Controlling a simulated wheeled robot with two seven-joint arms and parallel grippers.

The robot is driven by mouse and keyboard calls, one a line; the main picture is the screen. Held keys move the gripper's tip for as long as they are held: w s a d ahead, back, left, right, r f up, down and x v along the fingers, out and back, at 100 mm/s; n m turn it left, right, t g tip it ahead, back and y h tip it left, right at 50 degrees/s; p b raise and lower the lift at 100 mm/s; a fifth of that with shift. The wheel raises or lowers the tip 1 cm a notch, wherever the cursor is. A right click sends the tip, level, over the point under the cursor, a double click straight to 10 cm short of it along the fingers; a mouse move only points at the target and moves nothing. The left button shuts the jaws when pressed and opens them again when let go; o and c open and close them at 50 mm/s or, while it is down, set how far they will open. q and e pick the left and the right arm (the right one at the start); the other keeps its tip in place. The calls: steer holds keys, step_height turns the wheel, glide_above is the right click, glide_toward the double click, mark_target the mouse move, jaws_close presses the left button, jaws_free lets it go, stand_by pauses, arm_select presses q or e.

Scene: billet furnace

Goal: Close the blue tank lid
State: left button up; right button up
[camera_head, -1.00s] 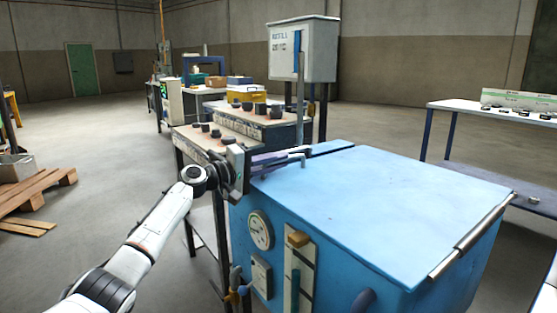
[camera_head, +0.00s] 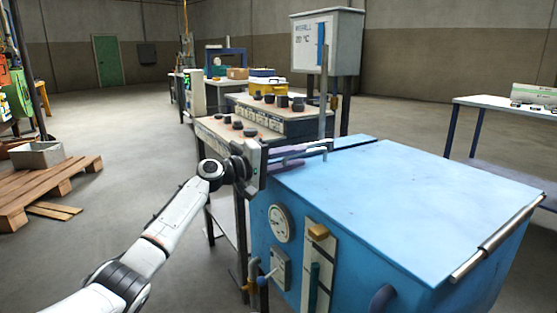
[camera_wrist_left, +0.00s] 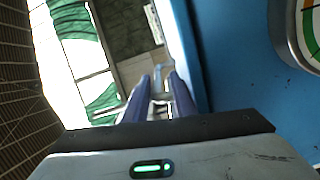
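The blue tank (camera_head: 345,240) stands at the right in the head view. Its blue lid (camera_head: 400,200) lies flat across the top, with no gap visible along the front edge. A metal bar (camera_head: 497,240) runs along the lid's right edge. My left gripper (camera_head: 308,153) is at the tank's far left corner, its fingers pointing right along the top edge. In the left wrist view its two blue-purple fingers (camera_wrist_left: 160,85) stand apart with a gap between them. A grey metal piece shows near the tips; I cannot tell whether they touch it. My right gripper is out of view.
A gauge (camera_head: 280,222), pipes and a handle stick out from the tank's front. A bench with dark knobs (camera_head: 270,115) and a grey control box (camera_head: 328,40) stand behind. A wooden pallet (camera_head: 50,185) lies at the left.

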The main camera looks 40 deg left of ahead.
arm_select(q)
steer(key=v, duration=0.7)
steer(key=shift+s+a+f+p, duration=0.1)
steer(key=shift+s+f+p, duration=0.15)
steer(key=shift+p, duration=0.1)
steer(key=shift+s+a+r, duration=0.15)
steer(key=shift+s+a, duration=0.1)
steer(key=shift+s, duration=0.3)
steer(key=shift+r, duration=0.1)
